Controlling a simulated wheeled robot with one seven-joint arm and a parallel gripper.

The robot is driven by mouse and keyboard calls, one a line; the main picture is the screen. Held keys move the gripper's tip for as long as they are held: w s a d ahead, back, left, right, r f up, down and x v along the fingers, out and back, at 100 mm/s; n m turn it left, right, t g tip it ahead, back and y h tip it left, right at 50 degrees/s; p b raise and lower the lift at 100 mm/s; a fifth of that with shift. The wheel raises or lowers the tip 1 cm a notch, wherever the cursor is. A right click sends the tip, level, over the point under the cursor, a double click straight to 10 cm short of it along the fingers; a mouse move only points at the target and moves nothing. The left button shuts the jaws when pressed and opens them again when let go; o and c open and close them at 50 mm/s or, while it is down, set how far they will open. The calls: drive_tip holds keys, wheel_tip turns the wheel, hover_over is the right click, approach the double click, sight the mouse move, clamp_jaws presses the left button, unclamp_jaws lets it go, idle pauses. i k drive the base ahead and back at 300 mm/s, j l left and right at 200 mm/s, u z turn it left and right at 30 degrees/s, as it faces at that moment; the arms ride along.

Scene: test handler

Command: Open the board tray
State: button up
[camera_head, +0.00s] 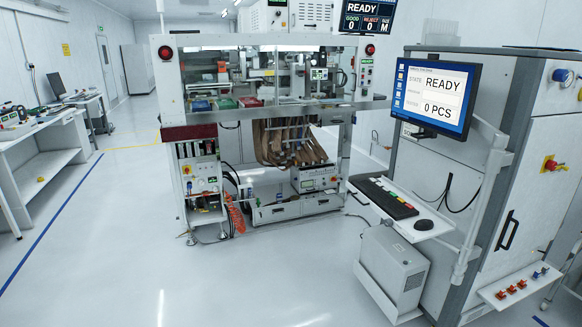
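A test handler machine (262,90) stands in the middle of the room, with a clear-fronted upper bay. Small blue, green and red pieces (225,103) lie in a row in the left of that bay; they are too small to tell what they are. I cannot tell which part is the board tray, or whether it is open or shut. A large grey cabinet (470,150) at the right has a black handle (507,231) on its side. My gripper and arm are not in view.
A monitor (436,95) reads READY and 0 PCS. Below it, a keyboard shelf (405,208) juts out over a grey box (393,268). White workbenches (48,150) line the left wall. The pale floor (190,275) is clear in front and at left.

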sight(340, 118)
drive_tip(key=i, duration=3)
drive_tip(key=i+u, duration=0.1)
drive_tip(key=i, duration=0.45)
drive_tip(key=i+l, duration=0.1)
drive_tip(key=i, duration=0.45)
drive_tip(key=i+l+u, duration=0.15)
drive_tip(key=i, duration=0.95)
drive_tip(key=i+l+u, duration=0.15)
drive_tip(key=i+u, duration=0.15)
drive_tip(key=i, duration=0.15)
drive_tip(key=i+l+u, duration=0.3)
drive_tip(key=i, duration=0.1)
